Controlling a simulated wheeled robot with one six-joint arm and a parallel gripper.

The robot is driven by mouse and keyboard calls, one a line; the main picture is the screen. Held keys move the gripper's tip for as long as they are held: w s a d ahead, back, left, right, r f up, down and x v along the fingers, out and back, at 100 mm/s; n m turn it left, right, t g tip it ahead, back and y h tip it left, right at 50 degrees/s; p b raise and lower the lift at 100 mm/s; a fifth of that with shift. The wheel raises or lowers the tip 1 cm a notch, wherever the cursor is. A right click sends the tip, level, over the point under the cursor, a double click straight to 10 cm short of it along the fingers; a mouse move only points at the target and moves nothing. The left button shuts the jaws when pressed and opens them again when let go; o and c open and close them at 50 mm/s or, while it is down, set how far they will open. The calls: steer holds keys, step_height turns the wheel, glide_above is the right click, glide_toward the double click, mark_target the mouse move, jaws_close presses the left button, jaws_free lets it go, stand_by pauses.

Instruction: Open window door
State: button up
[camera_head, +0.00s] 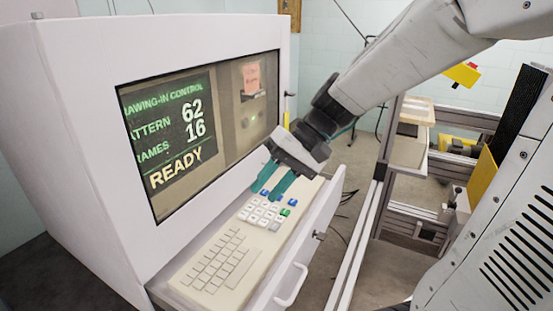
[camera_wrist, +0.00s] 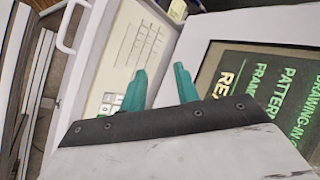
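The white cabinet (camera_head: 75,130) has a dark-framed window (camera_head: 226,135) in its front, with a display behind it reading READY; the window looks closed. In the wrist view part of the window (camera_wrist: 238,62) shows at the right. My gripper (camera_head: 263,193) has two teal fingers and hangs over the keypad, close in front of the window's lower right. In the wrist view the fingers of my gripper (camera_wrist: 160,70) stand apart with nothing between them. I cannot tell whether they touch anything.
A drawer (camera_head: 310,226) stands out below the window, with a keyboard (camera_head: 224,262) and a white handle (camera_head: 291,286). The handle also shows in the wrist view (camera_wrist: 68,28).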

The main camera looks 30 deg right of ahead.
steer(key=w+d+f+m+t+y, duration=0.2)
steer(key=w+d, duration=0.2)
steer(key=w, duration=0.2)
steer(key=w+d+f+m+t+y, duration=0.1)
steer(key=w+d+f+m+t, duration=0.15)
steer(key=w, duration=0.45)
steer(key=w+d+f+m+t+h, duration=0.1)
steer(key=w+d+f+m+t, duration=0.1)
steer(key=w+d+f+t, duration=0.45)
steer(key=w+d+f+m+t+h, duration=0.1)
steer(key=w+d+m+h, duration=0.15)
steer(key=d, duration=0.65)
steer(key=shift+y, duration=0.35)
steer(key=x, duration=0.7)
steer(key=shift+w+d+r, duration=0.1)
steer(key=shift+w+d, duration=0.1)
jaws_close()
